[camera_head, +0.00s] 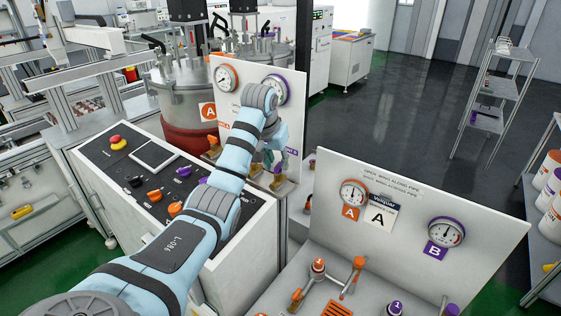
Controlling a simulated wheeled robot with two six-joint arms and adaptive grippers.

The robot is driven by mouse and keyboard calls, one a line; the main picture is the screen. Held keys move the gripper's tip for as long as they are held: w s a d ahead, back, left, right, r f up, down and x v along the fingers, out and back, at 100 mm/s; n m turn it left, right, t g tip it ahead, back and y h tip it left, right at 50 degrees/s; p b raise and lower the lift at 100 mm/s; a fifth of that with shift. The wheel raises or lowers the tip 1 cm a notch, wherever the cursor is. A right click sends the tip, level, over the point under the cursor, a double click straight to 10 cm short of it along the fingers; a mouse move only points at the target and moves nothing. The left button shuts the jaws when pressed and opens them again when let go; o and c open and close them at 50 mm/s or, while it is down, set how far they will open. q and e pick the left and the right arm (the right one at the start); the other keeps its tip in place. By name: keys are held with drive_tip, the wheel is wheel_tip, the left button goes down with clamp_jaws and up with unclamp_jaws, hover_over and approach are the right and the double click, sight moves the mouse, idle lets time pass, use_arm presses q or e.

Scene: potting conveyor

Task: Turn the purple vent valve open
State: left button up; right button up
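My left arm reaches from the lower left to the far white gauge panel (242,72). My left gripper (277,166) points down in front of that panel's purple side, below a purple-rimmed gauge (287,89). My own wrist and forearm cover part of the gripper, so its finger opening is unclear. Purple and yellow-brown fittings show in small pieces around the fingers. I cannot make out the purple vent valve's handle or its angle, nor whether the fingers touch it. My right gripper is not in view.
A console (92,160) with a red stop button (117,142) and orange and purple knobs stands under my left arm. A nearer white panel (480,218) carries orange A and purple B gauges. A steel tank (185,90) stands behind. Open dark floor lies at right.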

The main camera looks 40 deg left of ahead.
use_arm(q)
drive_tip(key=shift+w+f, duration=0.35)
drive_tip(key=shift+f, duration=0.1)
drive_tip(key=shift+s, duration=0.15)
drive_tip(key=shift+c, duration=1)
drive_tip(key=shift+s+r, duration=0.1)
drive_tip(key=shift+r, duration=0.05)
clamp_jaws()
drive_tip(key=m+h, duration=0.1)
drive_tip(key=m, duration=0.1)
drive_tip(key=shift+a+m, duration=0.1)
drive_tip(key=shift+m, duration=0.3)
drive_tip(key=shift+o, duration=1)
unclamp_jaws()
